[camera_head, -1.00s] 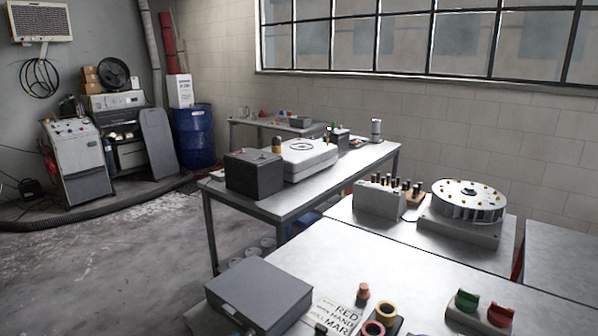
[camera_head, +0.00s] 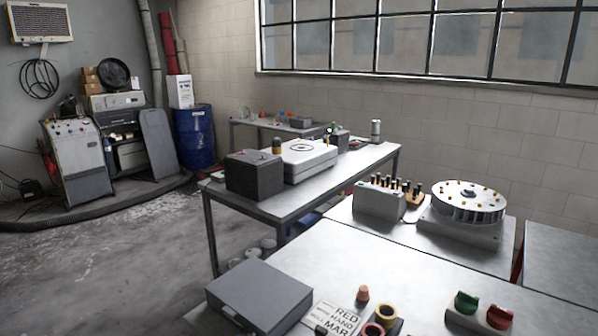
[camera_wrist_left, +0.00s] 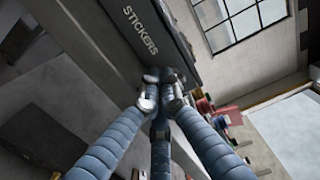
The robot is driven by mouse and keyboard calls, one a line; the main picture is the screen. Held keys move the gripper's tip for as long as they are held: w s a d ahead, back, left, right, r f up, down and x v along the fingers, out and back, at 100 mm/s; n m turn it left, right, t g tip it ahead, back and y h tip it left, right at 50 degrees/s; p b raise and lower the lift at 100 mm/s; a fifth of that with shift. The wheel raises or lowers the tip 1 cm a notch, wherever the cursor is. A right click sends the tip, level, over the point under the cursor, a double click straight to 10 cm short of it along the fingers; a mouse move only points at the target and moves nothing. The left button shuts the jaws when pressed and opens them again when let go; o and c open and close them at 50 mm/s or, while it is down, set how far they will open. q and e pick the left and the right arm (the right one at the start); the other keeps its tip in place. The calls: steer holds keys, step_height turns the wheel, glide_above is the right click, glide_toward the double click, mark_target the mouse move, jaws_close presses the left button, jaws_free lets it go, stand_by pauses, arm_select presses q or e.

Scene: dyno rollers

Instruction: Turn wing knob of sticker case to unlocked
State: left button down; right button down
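The grey sticker case (camera_head: 262,292) lies closed near the front edge of the near table in the head view. In the left wrist view its dark front face (camera_wrist_left: 125,25), lettered "STICKERS", fills the top. My left gripper (camera_wrist_left: 162,97) has its blue segmented fingers drawn together just below the lettering. The fingertips are at a small dark part (camera_wrist_left: 163,74) on the case front, which may be the wing knob. The fingers largely hide it, so its turn and whether they grip it cannot be told. Neither gripper shows in the head view.
A lettered card (camera_head: 336,318) lies right of the case. Ringed parts (camera_head: 378,321), an orange-red knob (camera_head: 363,293) and a green-and-red switch box (camera_head: 480,312) stand further right. The table middle (camera_head: 400,270) is clear.

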arm_select(q)
steer(key=shift+d+r, duration=0.15)
steer(key=shift+r, duration=0.25)
stand_by(0.4)
steer(key=shift+r+p, duration=0.6)
steer(key=shift+s+d, duration=0.1)
stand_by(0.3)
steer(key=shift+a+r, duration=0.15)
steer(key=shift+a, duration=0.1)
steer(key=v, duration=0.6)
steer(key=shift+w+a+p, duration=0.2)
steer(key=shift+p, duration=0.2)
steer(key=shift+d, duration=0.1)
